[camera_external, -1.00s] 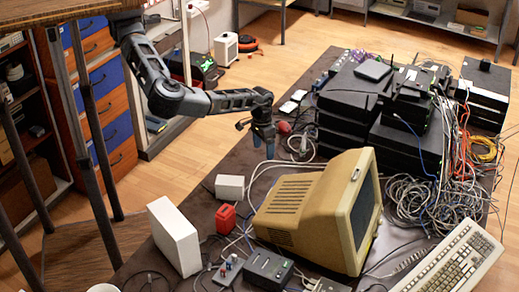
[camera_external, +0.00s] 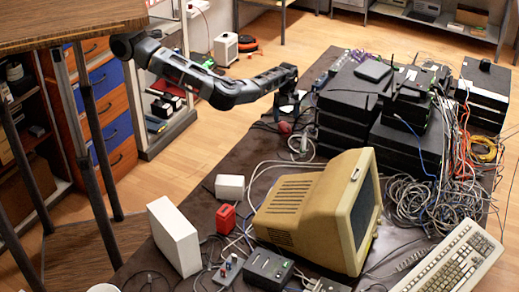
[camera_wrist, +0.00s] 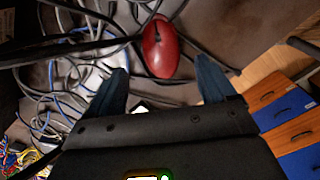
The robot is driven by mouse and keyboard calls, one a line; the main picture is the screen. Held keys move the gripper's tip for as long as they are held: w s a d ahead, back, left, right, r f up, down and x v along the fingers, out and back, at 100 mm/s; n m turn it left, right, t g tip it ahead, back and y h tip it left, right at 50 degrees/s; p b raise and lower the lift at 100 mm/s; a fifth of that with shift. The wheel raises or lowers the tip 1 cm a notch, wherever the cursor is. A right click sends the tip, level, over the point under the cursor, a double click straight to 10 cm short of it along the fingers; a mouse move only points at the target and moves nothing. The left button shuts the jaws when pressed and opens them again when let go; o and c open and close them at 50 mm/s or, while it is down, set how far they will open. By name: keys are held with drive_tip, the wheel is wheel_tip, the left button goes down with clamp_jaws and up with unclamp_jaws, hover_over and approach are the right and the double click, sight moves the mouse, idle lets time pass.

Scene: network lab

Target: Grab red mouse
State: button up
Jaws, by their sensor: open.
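The red mouse (camera_external: 284,127) lies on the dark table near its far left edge, left of the stacked black boxes. In the wrist view the red mouse (camera_wrist: 160,48) is fully visible just beyond the fingertips, roughly centred between them. A dark cable runs to its end. My gripper (camera_external: 287,112) is above the table close to the mouse, fingers pointing down. In the wrist view my gripper (camera_wrist: 162,70) has its two blue-grey fingers wide apart with nothing between them. I cannot tell its exact height above the mouse.
Loose cables (camera_wrist: 60,80) lie beside the mouse. Stacked black boxes (camera_external: 345,115) stand to the right. A beige monitor (camera_external: 290,205), a white box (camera_external: 230,187) and a red box (camera_external: 226,218) are nearer on the table. Drawers (camera_wrist: 280,100) show beyond the table edge.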

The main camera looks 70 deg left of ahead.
sight(285, 124)
drive_tip(key=shift+s+f, duration=0.1)
drive_tip(key=shift+f, duration=2.65)
drive_tip(key=shift+c, duration=0.5)
drive_tip(key=c, duration=1.1)
